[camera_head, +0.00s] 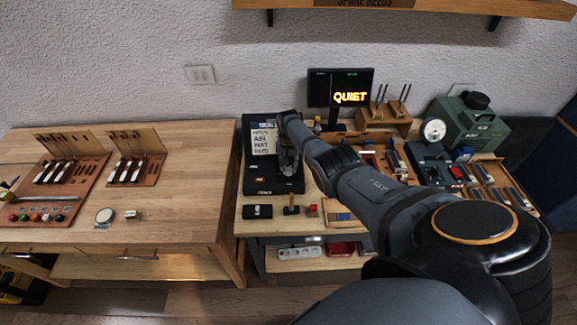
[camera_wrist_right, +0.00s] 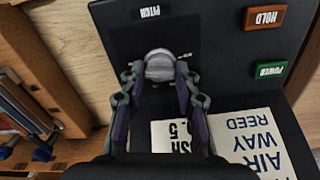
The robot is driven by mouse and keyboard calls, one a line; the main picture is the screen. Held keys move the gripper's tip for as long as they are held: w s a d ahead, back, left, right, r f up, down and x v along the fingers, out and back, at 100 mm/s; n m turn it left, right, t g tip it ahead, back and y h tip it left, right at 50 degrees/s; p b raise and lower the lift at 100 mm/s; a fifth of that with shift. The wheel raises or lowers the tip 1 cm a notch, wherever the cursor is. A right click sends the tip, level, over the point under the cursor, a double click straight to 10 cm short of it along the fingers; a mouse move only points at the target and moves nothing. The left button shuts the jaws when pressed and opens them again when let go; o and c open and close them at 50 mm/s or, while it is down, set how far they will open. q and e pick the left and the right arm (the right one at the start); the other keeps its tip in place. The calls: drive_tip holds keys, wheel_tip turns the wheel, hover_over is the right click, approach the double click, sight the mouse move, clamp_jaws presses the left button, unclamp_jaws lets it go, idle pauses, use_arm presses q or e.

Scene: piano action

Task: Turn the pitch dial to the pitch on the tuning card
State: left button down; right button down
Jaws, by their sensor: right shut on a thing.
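The pitch dial (camera_wrist_right: 160,66) is a round silver knob on a black panel, by the word PITCH. My right gripper (camera_wrist_right: 160,85) is shut on the dial, one finger on each side of it. In the head view my right gripper (camera_head: 288,162) is over the right part of the black tuning unit (camera_head: 256,183) and hides the dial. My left gripper is not in view.
A green POWER button (camera_wrist_right: 271,70) and an orange HOLD button (camera_wrist_right: 264,18) sit on the panel beside the dial. A screen (camera_head: 340,88) behind reads QUIET. A green machine (camera_head: 470,126) stands at the right. The left table (camera_head: 190,190) has bare room.

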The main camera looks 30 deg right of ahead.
drive_tip(key=c, duration=1)
unclamp_jaws()
drive_tip(key=shift+o, duration=0.2)
drive_tip(key=shift+r, duration=0.1)
wheel_tip(320, 180, up, 12)
